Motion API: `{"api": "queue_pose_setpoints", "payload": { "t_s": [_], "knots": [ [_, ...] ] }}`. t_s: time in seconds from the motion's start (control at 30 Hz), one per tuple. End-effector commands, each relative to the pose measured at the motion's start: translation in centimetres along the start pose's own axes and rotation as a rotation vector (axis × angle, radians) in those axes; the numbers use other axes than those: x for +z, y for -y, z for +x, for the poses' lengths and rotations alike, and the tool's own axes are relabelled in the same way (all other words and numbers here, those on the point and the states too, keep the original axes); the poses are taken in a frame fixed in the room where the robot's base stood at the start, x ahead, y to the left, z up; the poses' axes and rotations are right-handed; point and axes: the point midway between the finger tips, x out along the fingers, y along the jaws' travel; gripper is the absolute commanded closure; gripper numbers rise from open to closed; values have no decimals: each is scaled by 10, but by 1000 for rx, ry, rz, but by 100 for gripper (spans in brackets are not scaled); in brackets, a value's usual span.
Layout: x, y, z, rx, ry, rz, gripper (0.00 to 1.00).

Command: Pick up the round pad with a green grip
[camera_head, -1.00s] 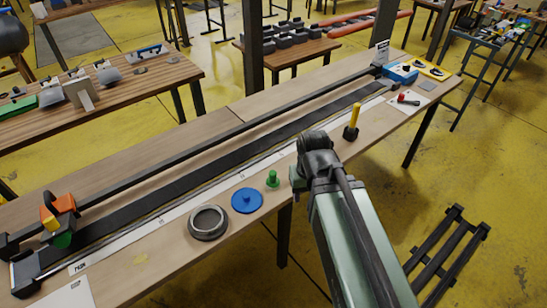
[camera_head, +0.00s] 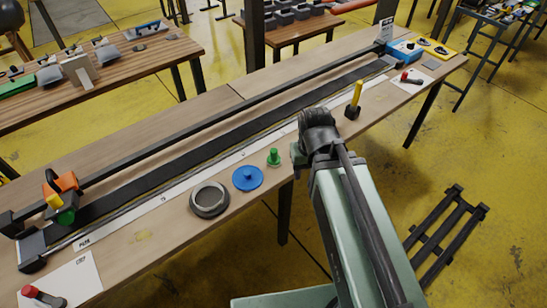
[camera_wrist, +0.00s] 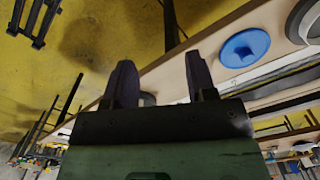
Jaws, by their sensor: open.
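The small round pad with an upright green grip (camera_head: 273,158) stands near the front edge of the long wooden table, right of the blue disc in the head view. My gripper is just right of it in that view, its fingers hidden behind my wrist. In the wrist view my gripper (camera_wrist: 160,62) is open, its two dark fingers apart. A greyish rounded thing (camera_wrist: 147,99) shows partly between the fingers; I cannot tell what it is. I cannot make out the green grip in the wrist view.
The blue disc (camera_head: 247,179) and a grey ring (camera_head: 209,200) stand left of the pad. A yellow-handled tool (camera_head: 354,100) stands to its right. A dark strip and rail (camera_head: 190,160) run along the table behind. An orange and green device (camera_head: 62,196) sits at the rail's left end.

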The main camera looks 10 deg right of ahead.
Motion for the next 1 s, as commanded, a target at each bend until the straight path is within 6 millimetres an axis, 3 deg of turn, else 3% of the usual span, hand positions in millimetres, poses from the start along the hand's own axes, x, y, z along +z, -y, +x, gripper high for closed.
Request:
{"api": "queue_pose_setpoints", "payload": {
  "t_s": [0.23,0.3,0.57,0.63,0.7,0.8,0.87,1.0],
  "knots": [
    [0,0,0,0,0,0,48],
    [0,0,0,0,0,0,41],
    [-1,4,0,0,0,-10,41],
    [-40,21,1,0,-1,-51,41],
    [-98,45,2,0,-1,-119,41],
    [-158,68,2,-1,0,-220,41],
    [-168,68,2,-1,0,-256,41],
    [-161,67,7,-1,-1,-282,41]
  ]
}}
